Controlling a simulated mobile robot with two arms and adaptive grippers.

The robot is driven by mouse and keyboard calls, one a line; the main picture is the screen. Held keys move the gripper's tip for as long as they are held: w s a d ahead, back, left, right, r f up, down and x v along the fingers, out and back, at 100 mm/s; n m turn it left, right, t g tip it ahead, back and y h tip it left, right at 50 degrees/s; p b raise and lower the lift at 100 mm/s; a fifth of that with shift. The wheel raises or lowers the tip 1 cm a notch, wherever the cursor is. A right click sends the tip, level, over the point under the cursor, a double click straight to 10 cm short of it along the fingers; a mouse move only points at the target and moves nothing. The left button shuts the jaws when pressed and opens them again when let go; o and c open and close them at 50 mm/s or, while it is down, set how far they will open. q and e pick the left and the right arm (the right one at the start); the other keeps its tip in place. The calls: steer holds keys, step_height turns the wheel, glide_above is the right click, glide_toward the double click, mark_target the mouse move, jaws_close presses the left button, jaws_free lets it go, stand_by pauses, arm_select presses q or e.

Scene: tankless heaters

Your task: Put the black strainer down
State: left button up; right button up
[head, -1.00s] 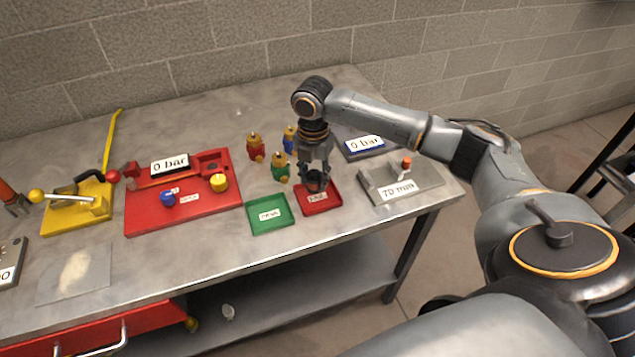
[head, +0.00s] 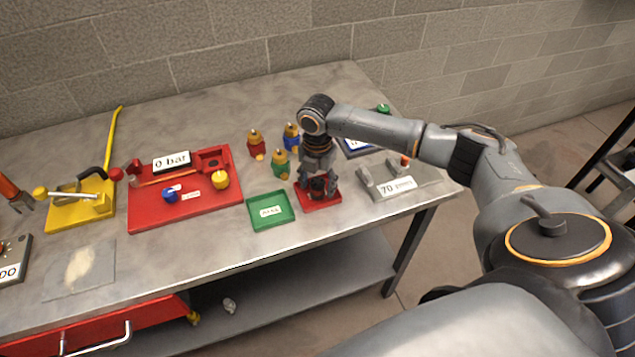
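The black strainer (head: 318,188) is a small dark cup low between the fingers of my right gripper (head: 318,186). It is over the red tray (head: 320,203), at or very near the tray's surface. The gripper points down with a finger on each side of the strainer. The fingers partly hide it, and I cannot tell whether they still press on it. My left gripper is out of view.
A green tray (head: 271,210) lies just left of the red tray. A grey fixture (head: 410,176) marked 70 is at the right. A red test board (head: 150,210) is left, with bare table in front.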

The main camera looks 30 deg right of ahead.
mark_target(317, 182)
step_height(317, 182, up, 12)
steer(key=b, duration=0.2)
steer(key=shift+r+b, duration=0.2)
steer(key=shift+b, duration=0.1)
